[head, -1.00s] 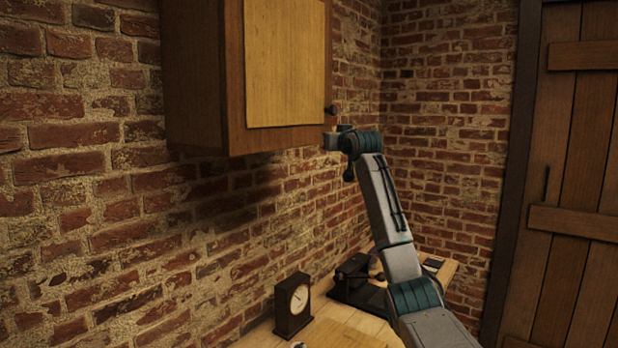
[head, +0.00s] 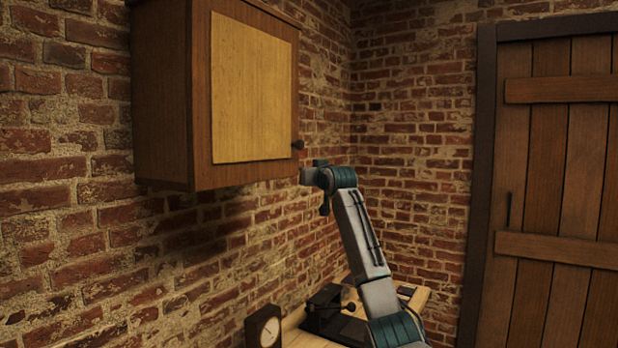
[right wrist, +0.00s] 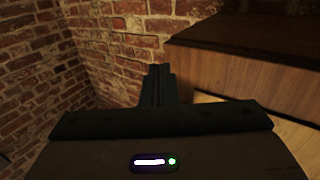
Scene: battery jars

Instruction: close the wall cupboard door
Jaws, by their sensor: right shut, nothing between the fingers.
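The wall cupboard (head: 163,95) hangs on the brick wall at the upper left of the head view. Its door (head: 250,88) has a pale wood panel and a dark round knob (head: 298,144) at its lower right. The door looks flush with the cupboard front, with no gap showing. My right arm rises from the bottom, its upper end just below the knob. In the right wrist view my right gripper (right wrist: 158,82) is shut and empty, with the cupboard (right wrist: 225,75) to its right, apart from the fingertips. My left gripper is out of view.
A wooden bench (head: 297,337) stands below with a small clock (head: 264,328) and a dark device (head: 325,308). A brick corner lies behind my arm, and a plank door (head: 545,180) stands at the right. The space between arm and plank door is clear.

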